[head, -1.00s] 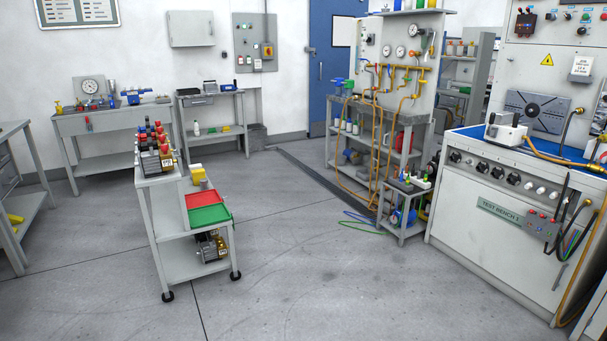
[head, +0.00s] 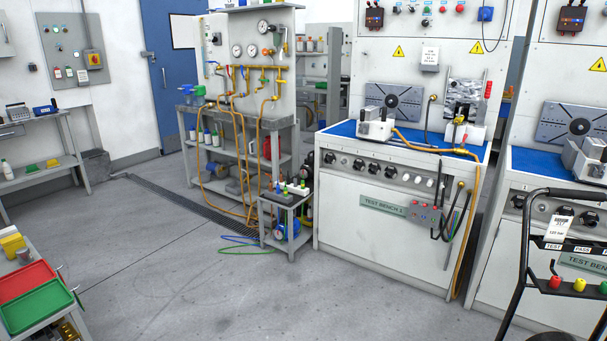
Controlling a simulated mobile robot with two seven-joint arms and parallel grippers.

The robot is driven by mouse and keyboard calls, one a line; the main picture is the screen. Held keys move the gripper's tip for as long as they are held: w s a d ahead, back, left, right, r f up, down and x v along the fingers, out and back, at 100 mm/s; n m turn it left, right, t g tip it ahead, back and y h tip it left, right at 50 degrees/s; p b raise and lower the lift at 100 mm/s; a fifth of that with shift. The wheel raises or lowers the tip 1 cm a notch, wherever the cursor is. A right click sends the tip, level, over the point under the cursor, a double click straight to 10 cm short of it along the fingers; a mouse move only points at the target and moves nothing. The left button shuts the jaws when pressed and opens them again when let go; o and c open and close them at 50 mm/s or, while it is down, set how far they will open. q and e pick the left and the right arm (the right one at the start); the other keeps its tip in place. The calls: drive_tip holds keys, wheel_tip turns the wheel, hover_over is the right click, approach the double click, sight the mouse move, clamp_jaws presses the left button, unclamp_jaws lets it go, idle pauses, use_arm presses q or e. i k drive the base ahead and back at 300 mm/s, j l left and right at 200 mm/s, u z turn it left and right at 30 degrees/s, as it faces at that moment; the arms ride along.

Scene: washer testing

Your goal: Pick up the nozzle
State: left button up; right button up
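I cannot single out a nozzle for certain at this size. Test Bench 1 (head: 345,235) stands right of the middle, with a blue top. A white boxy unit (head: 376,128) sits on it, and an orange hose (head: 420,146) runs from there to brass fittings (head: 459,134) at the bench's right. Dark hooked wands or hoses (head: 462,205) hang at the bench's front right. A small low table (head: 287,200) left of the bench carries small coloured bottles or parts, too small to tell apart. Neither of my grippers is in view.
A cart with a red tray (head: 25,282) and a green tray (head: 38,305) is at the lower left. A black tubular frame (head: 524,255) with a tag stands close at the right. A hose rack (head: 262,130) stands behind. The middle floor is clear.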

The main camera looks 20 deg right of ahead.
sight(555, 282)
drive_tip(key=i+l+z, duration=0.1)
drive_tip(key=i+z, duration=0.95)
drive_tip(key=k+j, duration=0.05)
